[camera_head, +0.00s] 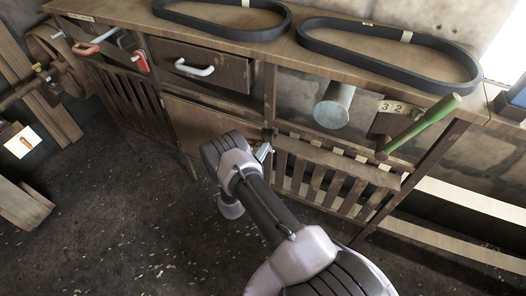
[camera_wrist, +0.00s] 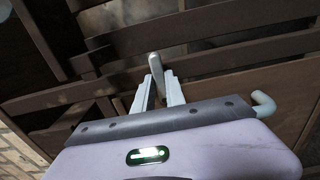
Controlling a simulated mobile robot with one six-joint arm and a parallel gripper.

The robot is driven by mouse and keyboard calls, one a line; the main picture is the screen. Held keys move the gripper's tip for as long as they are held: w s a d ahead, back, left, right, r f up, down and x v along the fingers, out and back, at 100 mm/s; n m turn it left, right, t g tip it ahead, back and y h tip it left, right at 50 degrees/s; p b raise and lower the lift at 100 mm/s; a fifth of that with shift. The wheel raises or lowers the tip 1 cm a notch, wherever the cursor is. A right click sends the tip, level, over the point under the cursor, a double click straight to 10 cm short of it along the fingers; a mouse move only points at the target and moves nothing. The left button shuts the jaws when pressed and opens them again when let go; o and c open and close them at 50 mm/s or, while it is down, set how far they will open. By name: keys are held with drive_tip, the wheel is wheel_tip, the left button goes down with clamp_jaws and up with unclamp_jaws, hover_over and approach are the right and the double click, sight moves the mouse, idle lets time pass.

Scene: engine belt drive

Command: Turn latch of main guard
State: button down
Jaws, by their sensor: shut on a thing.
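My gripper (camera_wrist: 159,88) is shut on a small pale metal latch (camera_wrist: 155,63), whose rounded end sticks up between the two fingertips in the wrist view. The latch is in front of dark wooden slats and rails. In the head view my gripper (camera_head: 263,152) is at the post between the middle wooden panel (camera_head: 205,130) and the slatted guard (camera_head: 318,173) on the right. The latch is too small and too covered by my gripper to make out there.
Two black belts (camera_head: 392,47) lie on the bench top. Open floor lies at the lower left.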

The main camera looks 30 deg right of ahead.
drive_tip(key=shift+m, duration=0.3)
drive_tip(key=shift+m+p, duration=1)
drive_tip(key=shift+m, duration=7.6)
drive_tip(key=c, duration=1.4)
unclamp_jaws()
drive_tip(key=p+v, duration=0.5)
drive_tip(key=v, duration=1.2)
drive_tip(key=shift+s+a, duration=0.2)
